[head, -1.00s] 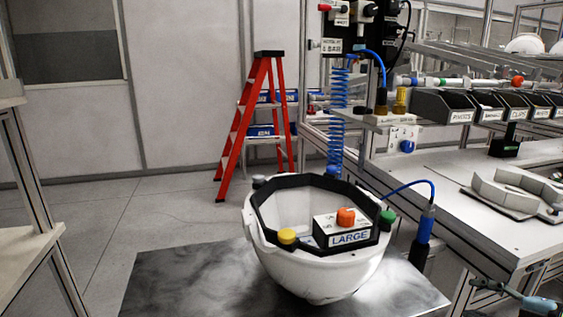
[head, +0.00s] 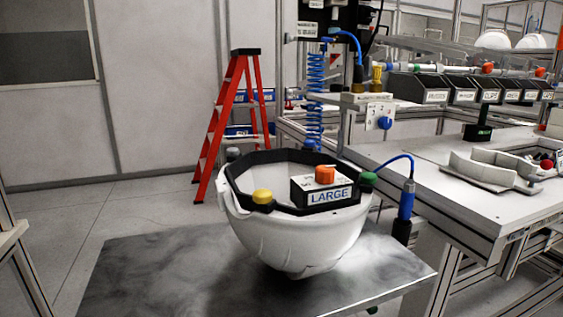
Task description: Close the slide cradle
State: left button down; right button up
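What looks like the slide cradle is a pair of pale curved blocks (head: 493,170) on the white workbench at the right of the head view. A dark gap shows between parts of them, but I cannot tell how far apart they stand. A small red knob (head: 546,164) shows at their right end. Neither of my grippers is in view, so I cannot tell whether they are open or shut.
A white shell (head: 300,240) with a black rim and a box marked LARGE stands over a grey metal plate (head: 135,275). The white workbench (head: 450,205) carries several black bins (head: 435,88) behind. A red stepladder (head: 217,125) stands at the back.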

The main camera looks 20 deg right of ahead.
aim_at(497, 171)
jog(key=z, duration=1.7)
